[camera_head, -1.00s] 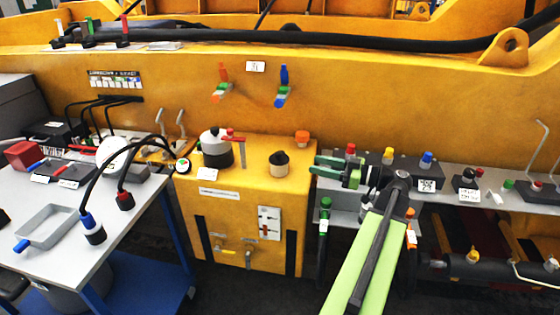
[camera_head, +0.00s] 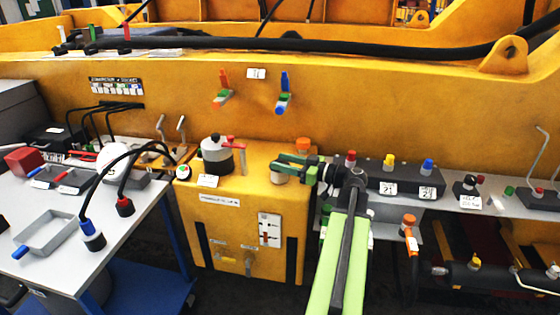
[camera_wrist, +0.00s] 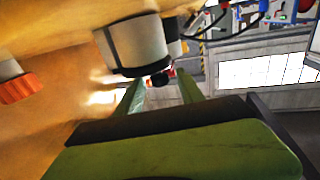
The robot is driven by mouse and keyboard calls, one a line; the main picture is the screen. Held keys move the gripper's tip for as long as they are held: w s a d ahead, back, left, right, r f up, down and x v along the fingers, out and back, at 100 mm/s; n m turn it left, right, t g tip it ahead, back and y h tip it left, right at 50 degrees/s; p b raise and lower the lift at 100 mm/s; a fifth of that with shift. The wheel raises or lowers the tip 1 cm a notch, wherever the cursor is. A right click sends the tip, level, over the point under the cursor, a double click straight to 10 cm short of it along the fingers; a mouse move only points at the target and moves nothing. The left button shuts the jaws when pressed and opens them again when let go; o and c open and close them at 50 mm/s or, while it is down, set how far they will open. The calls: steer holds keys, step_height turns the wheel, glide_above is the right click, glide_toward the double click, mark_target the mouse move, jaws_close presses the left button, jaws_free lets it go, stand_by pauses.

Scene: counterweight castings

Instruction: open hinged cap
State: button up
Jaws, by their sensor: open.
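A short pale cylinder (camera_head: 278,179) stands on the yellow cabinet's top. In the head view its dark cap is hidden behind my gripper (camera_head: 277,163). In the wrist view, which appears upside down, the pale cylinder (camera_wrist: 138,42) has a dark cap end (camera_wrist: 148,69) pointing downward in the picture. My gripper also shows there (camera_wrist: 160,90), its green fingers apart with nothing gripped. The fingertips are close to the cap, but I cannot tell whether they touch it. The cap looks closed. Its hinge is not clear.
A grey-and-black pot (camera_head: 216,155) with a red lever stands left on the yellow cabinet (camera_head: 210,219). An orange knob (camera_head: 303,144) is just behind my gripper. A shelf of coloured knobs (camera_head: 405,178) lies right. A grey table (camera_head: 130,228) stands left.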

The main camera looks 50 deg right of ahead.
steer(key=shift+x, duration=0.95)
jaws_close()
stand_by(0.6)
